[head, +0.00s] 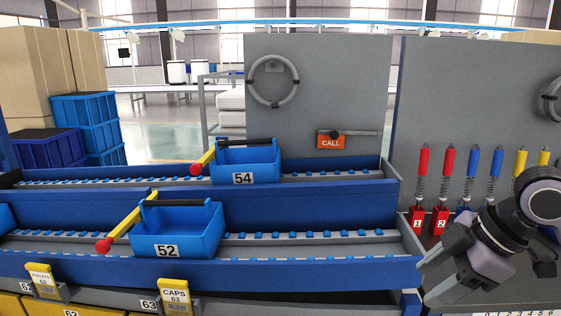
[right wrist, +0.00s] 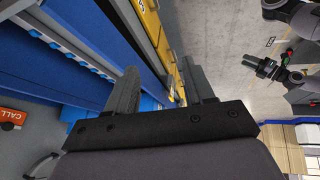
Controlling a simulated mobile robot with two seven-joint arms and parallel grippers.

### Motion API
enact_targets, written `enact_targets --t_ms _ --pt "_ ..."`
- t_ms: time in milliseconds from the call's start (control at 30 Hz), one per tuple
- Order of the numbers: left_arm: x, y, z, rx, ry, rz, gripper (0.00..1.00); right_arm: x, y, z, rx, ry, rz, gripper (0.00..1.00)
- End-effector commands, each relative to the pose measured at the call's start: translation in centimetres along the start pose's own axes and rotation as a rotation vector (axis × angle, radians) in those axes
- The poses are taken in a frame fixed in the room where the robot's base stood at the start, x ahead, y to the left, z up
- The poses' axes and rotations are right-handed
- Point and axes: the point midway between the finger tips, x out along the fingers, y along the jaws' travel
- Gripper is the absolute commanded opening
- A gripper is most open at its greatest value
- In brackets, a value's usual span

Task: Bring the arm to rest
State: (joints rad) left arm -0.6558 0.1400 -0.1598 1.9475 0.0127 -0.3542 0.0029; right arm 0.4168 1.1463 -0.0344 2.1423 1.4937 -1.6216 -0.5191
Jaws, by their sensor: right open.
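My right gripper (head: 428,292) is at the lower right of the head view, beside the right end of the lower blue rack rail. In the right wrist view the same gripper (right wrist: 160,90) shows two dark fingers spread apart, with nothing between them. A dark arm end (right wrist: 268,68), apparently my left one, shows small at the right of the wrist view; its jaws are too small to read. My left arm does not show in the head view.
Blue bins 54 (head: 243,178) and 52 (head: 168,251) sit on roller rails left of my right gripper. Red holders (head: 417,221) and hanging coloured tools (head: 423,160) are close behind it. An orange CALL sign (head: 331,142) is on the grey panel. Open floor (right wrist: 225,35) shows in the wrist view.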

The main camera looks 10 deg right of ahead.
Motion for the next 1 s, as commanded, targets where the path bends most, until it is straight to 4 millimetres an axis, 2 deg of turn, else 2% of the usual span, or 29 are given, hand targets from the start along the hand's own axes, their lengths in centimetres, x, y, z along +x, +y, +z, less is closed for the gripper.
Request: enact_targets --t_ms 33,133,267,367,500,600,700,800,900,1000 --pt "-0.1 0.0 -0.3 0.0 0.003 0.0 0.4 2.4 0.1 -0.1 0.052 0.035 0.004 0.53" --pt "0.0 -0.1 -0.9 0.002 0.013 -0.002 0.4 6.8 0.5 0.0 0.161 0.098 0.044 0.53" --pt "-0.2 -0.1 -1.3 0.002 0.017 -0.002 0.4 12.8 -0.1 0.7 0.319 0.173 0.106 0.53" --pt "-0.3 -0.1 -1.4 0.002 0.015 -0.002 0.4 17.2 -1.6 1.6 0.438 0.22 0.161 0.53" --pt "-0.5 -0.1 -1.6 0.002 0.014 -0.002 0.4 22.2 -4.9 3.3 0.586 0.268 0.241 0.53" --pt "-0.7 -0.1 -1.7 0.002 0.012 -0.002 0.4 25.0 -8.3 4.5 0.674 0.292 0.298 0.53" --pt "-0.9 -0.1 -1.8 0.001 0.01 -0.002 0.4 26.9 -12.0 5.4 0.744 0.311 0.352 0.53" --pt "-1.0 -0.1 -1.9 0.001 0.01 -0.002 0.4 28.0 -15.4 5.9 0.788 0.325 0.394 0.53" --pt "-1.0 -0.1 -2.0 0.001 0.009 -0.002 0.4 28.4 -17.9 6.0 0.813 0.336 0.423 0.53" --pt "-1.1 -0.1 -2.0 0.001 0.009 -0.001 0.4 28.6 -19.4 6.0 0.822 0.344 0.441 0.53"
